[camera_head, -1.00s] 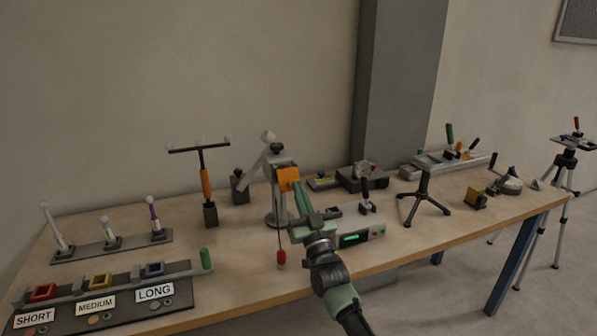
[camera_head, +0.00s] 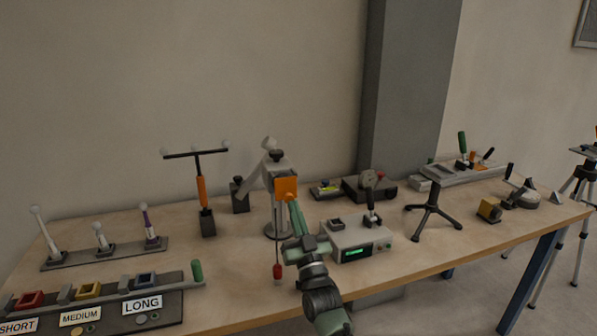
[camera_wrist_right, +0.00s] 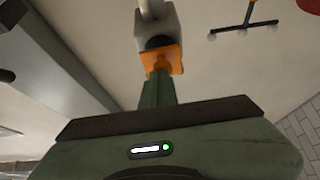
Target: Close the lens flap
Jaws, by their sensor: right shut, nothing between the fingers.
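The lens flap looks to be the orange square plate (camera_head: 287,188) on the front of a grey scanner-like head (camera_head: 280,166) on a round-based stand. It faces my side and seems to cover the front of that head. My right gripper (camera_head: 293,204) is shut and empty, with its fingertips at the plate's lower edge. In the right wrist view, the green fingers (camera_wrist_right: 158,75) reach up to the orange plate (camera_wrist_right: 168,56), close to or touching it. The lens behind the plate is hidden. My left gripper is not in view.
A red tag (camera_head: 278,271) hangs below the stand. A grey box with a green display (camera_head: 357,240) stands just right of my arm. An orange-handled T-shaped tool (camera_head: 202,190) stands left. Labelled slots (camera_head: 100,305) lie at front left, a tripod (camera_head: 433,210) at right.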

